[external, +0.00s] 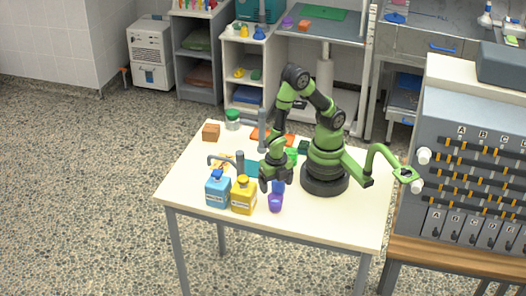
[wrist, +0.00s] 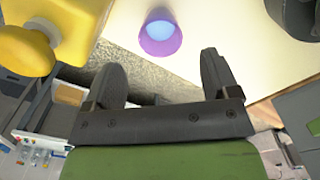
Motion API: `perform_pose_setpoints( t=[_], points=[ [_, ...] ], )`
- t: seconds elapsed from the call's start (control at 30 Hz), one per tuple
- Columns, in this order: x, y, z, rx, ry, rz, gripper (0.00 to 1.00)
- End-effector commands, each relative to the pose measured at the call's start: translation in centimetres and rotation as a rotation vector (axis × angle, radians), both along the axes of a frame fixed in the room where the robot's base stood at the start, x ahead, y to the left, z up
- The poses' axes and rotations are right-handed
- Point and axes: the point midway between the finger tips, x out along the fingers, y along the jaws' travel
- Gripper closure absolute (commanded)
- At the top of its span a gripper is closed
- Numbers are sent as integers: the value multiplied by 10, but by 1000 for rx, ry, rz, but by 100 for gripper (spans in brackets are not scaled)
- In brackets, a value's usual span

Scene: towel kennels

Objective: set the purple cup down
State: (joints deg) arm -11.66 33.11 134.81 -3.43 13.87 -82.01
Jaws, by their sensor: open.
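The purple cup (external: 275,203) stands near the front edge of the white table, right of the yellow bottle. In the wrist view the purple cup (wrist: 146,47) is just beyond my fingertips, with light blue showing inside its rim. My gripper (external: 275,183) is low over the table, close behind and above the cup. In the wrist view my gripper (wrist: 161,65) has its two fingers wide apart, with nothing between them. A small blue thing (external: 278,186) shows right behind the cup; I cannot tell whether it touches the cup.
A yellow bottle (external: 243,197) and a blue pump bottle (external: 217,189) stand left of the cup. A brown block (external: 211,132) and a green-lidded jar (external: 233,119) are at the back left. The table's front right (external: 340,218) is clear.

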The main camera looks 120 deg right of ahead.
Motion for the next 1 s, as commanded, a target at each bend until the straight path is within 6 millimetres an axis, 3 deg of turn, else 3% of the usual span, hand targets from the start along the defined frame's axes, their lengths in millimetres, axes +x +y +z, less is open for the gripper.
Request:
perform_pose_setpoints(
  t=[0.2, 0.47, 0.57, 0.77, 1.0],
  points=[
    [1, 0, 29, 0, -4, 0, 19],
    [0, 0, 40, 0, -5, -10, 19],
    [1, -2, 52, 12, -34, -97, 19],
    [-5, -10, 114, 122, -174, -611, 19],
    [-42, -19, 185, 415, -283, -1346, 19]
  ],
)
